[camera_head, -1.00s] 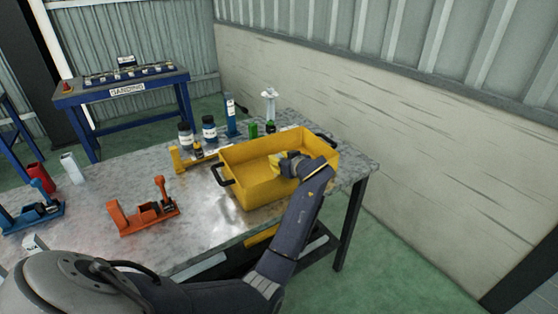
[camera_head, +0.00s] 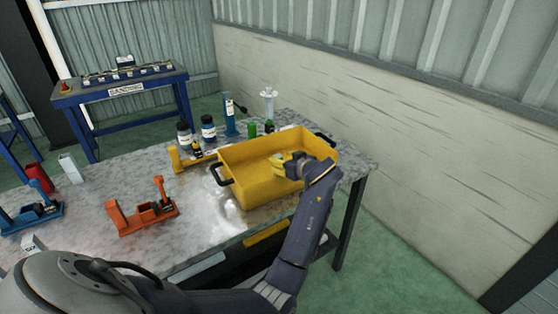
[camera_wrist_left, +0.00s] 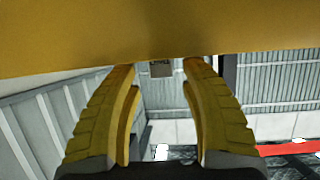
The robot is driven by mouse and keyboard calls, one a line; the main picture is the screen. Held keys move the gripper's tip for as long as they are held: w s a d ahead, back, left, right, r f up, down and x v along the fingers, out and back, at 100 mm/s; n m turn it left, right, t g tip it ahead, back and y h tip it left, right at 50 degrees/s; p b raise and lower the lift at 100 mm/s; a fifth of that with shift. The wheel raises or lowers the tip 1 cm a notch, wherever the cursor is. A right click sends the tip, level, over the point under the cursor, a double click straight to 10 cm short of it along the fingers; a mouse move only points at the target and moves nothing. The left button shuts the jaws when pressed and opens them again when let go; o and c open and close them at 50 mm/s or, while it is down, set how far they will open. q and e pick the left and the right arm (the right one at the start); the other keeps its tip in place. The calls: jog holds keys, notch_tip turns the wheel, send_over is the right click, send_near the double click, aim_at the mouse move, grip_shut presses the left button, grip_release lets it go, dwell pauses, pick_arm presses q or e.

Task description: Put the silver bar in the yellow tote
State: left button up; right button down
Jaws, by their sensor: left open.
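The yellow tote (camera_head: 262,185) with black handles stands near the right end of the workbench. My left gripper (camera_head: 282,162), with yellow fingers, is over the tote's opening, near its right side. In the left wrist view the two fingers of my left gripper (camera_wrist_left: 160,75) are apart. A broad yellow surface (camera_wrist_left: 160,30), which looks like the tote, fills the top of that view. I cannot make out the silver bar in either view; the tote's near inside is partly hidden by its wall. My right gripper is not in view.
An orange fixture (camera_head: 143,212) and a blue fixture (camera_head: 32,212) stand on the workbench (camera_head: 100,190), left of the tote.

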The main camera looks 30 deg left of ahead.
pick_arm(q)
jog(key=shift+v, duration=1.85)
